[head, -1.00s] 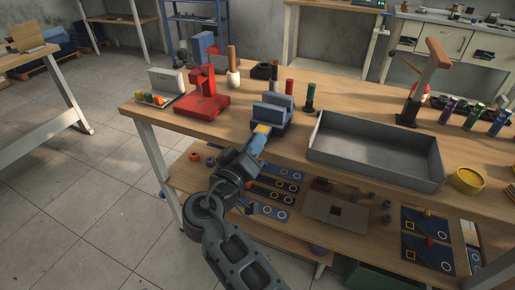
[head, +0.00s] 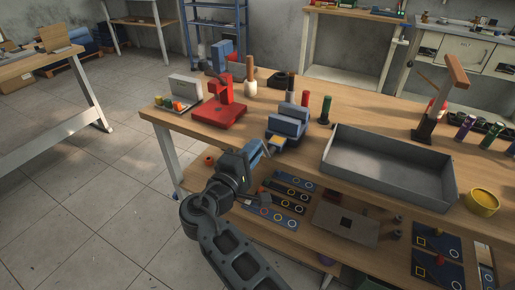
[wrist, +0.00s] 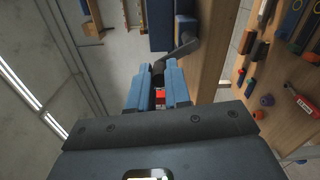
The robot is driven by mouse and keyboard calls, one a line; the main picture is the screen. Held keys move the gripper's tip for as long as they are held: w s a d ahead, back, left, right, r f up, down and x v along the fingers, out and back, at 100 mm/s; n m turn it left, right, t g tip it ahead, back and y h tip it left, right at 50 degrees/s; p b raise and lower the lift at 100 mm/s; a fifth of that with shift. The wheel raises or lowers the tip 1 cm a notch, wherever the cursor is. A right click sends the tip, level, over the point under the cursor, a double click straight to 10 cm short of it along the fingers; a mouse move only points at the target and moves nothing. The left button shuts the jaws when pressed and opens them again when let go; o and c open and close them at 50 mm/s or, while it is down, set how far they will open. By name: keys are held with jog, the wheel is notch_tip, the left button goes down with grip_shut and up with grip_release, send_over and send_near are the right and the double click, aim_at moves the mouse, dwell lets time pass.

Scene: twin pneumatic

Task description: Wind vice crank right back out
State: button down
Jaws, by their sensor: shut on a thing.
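The blue vice (head: 290,122) stands at the front edge of the workbench; its blue body also shows at the top of the wrist view (wrist: 160,25). Its dark grey crank arm (wrist: 182,46) runs from the vice down toward my fingers. My gripper (wrist: 158,88) is shut on the crank's handle, at the front of the vice. A small red part (wrist: 160,97) shows between the two blue fingers; most of the handle is hidden by them. In the head view my gripper (head: 262,148) is just left of and below the vice, and the crank is hard to make out.
A grey tray (head: 390,170) stands right of the vice. The lower shelf below holds marked blue boards (head: 275,214). The floor left of the bench is clear.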

jog(key=shift+w+a+f+n+p, duration=0.3)
jog(key=shift+f+n+p, duration=0.45)
jog(key=shift+n, duration=1.6)
jog(key=shift+w+a+f+n+p, duration=0.1)
jog(key=shift+a+f+n+p, duration=0.45)
jog(key=shift+n, duration=1.75)
jog(key=shift+w+a+f+n+p, duration=0.15)
jog(key=shift+f+n+p, duration=0.75)
jog(key=shift+n, duration=1.45)
jog(key=shift+f, duration=0.1)
jog(key=c, duration=1.1)
grip_release()
jog(key=shift+v, duration=3.85)
